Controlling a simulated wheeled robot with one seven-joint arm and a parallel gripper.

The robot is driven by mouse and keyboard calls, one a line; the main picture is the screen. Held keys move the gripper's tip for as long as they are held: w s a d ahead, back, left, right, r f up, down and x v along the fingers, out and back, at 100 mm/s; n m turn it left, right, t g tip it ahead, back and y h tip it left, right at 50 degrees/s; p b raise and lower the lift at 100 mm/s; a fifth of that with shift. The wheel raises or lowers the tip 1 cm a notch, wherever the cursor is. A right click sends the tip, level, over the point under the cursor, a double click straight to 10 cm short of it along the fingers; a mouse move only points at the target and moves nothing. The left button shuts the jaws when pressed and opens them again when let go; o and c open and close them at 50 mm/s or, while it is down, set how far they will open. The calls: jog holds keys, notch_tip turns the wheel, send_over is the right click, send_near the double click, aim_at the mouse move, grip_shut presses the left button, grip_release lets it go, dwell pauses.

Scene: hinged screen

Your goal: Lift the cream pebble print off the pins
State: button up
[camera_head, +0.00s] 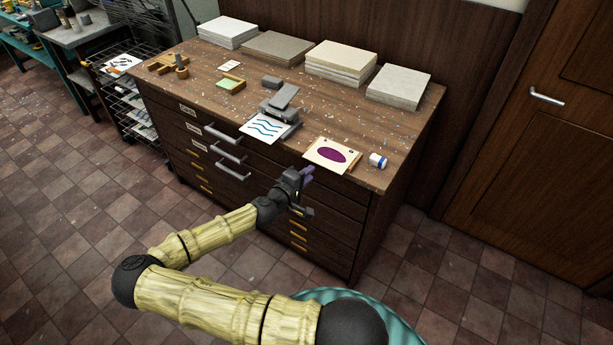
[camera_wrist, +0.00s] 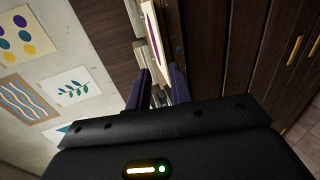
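The cream pebble print (camera_head: 325,160), a cream sheet with a dark purple oval, lies on a board at the front edge of the cabinet top. Small dark spots along its far edge may be the pins; they are too small to be sure. My gripper (camera_head: 309,172) is just in front of the print's near left edge, roughly at tabletop height. In the wrist view its two purple fingers (camera_wrist: 160,78) stand apart with a gap. The print (camera_wrist: 143,36) shows there at a steep slant, just beyond the fingertips. I cannot tell whether they touch it.
A white sheet with blue waves (camera_head: 262,128) lies by a grey device (camera_head: 283,102) left of the print. A blue-and-white cylinder (camera_head: 378,160) stands to its right. Paper stacks (camera_head: 341,58) line the back. Drawer handles (camera_head: 228,152) project from the cabinet (camera_head: 330,213).

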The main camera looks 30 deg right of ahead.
aim_at(323, 163)
jog(key=x, duration=0.7)
jog(key=shift+s+d+f, duration=0.1)
jog(key=shift+d, duration=0.05)
jog(key=shift+w+d, duration=0.2)
jog(key=shift+d, duration=0.1)
jog(key=shift+c, duration=0.4)
jog(key=shift+a, duration=0.15)
grip_shut()
